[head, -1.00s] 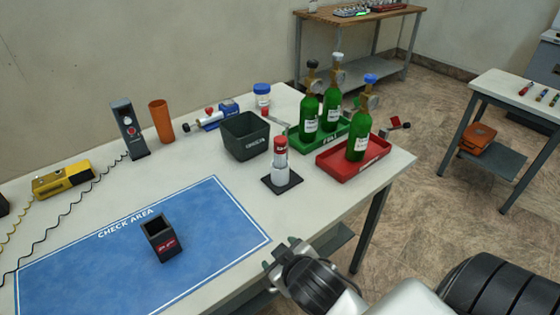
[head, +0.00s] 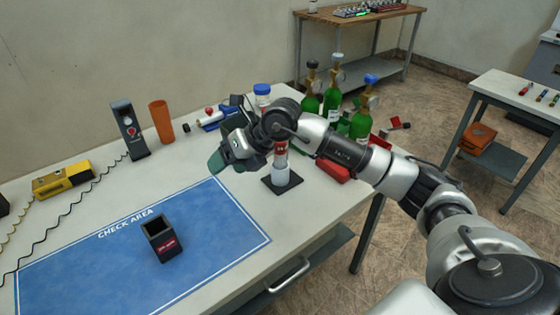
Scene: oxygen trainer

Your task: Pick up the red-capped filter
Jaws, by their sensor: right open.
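The red-capped filter (head: 281,178) stands upright on a small dark square base (head: 268,184) on the white table. My right gripper (head: 221,160) is open, to the left of the filter and above the table. I see nothing held in it. Its jaws look apart from the filter. My left gripper is out of view.
Green bottles (head: 332,92) stand behind my right arm, with a red tray (head: 334,171) partly hidden. A blue-capped jar (head: 262,90) is behind my wrist. A small black box (head: 161,240) stands on the blue check area mat (head: 105,270). An orange cup (head: 161,122) is farther left.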

